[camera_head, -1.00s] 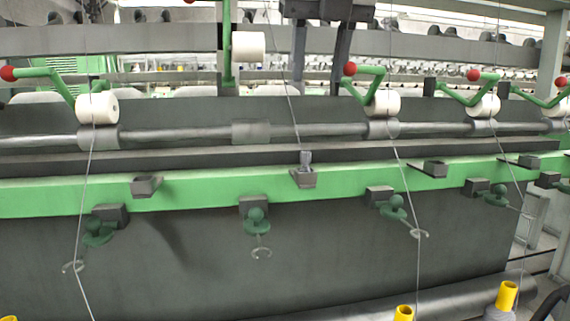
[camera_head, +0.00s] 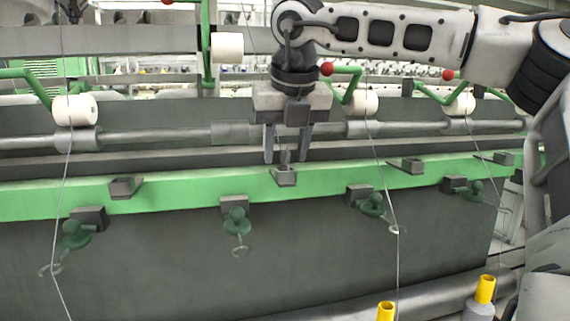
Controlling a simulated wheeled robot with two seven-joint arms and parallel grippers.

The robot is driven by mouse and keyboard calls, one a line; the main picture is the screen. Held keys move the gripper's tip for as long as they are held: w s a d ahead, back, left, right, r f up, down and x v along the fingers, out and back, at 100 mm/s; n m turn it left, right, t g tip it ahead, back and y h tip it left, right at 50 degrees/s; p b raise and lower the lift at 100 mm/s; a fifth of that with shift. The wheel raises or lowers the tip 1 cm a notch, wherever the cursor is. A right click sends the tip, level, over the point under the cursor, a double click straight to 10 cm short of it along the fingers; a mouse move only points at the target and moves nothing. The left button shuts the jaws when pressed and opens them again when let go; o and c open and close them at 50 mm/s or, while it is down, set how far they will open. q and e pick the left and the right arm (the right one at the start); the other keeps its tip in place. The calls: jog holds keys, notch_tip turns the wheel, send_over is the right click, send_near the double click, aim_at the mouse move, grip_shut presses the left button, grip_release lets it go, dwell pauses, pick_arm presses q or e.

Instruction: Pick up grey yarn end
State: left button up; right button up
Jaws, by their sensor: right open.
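A small grey piece, which looks like the grey yarn end (camera_head: 285,157), stands in a dark bracket (camera_head: 285,177) on the green rail. A thin thread (camera_head: 246,22) comes down from above toward it, and its lower part is hidden behind my right arm. My right gripper (camera_head: 286,158) points down, open, with one finger on each side of the grey piece. Whether the fingers touch it cannot be told. My left gripper is not in view.
Yellow-topped spools (camera_head: 485,289) stand at the bottom. Several thin yarns hang down.

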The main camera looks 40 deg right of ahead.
jog(key=shift+f, duration=0.1)
jog(key=shift+c, duration=0.3)
jog(key=c, duration=0.7)
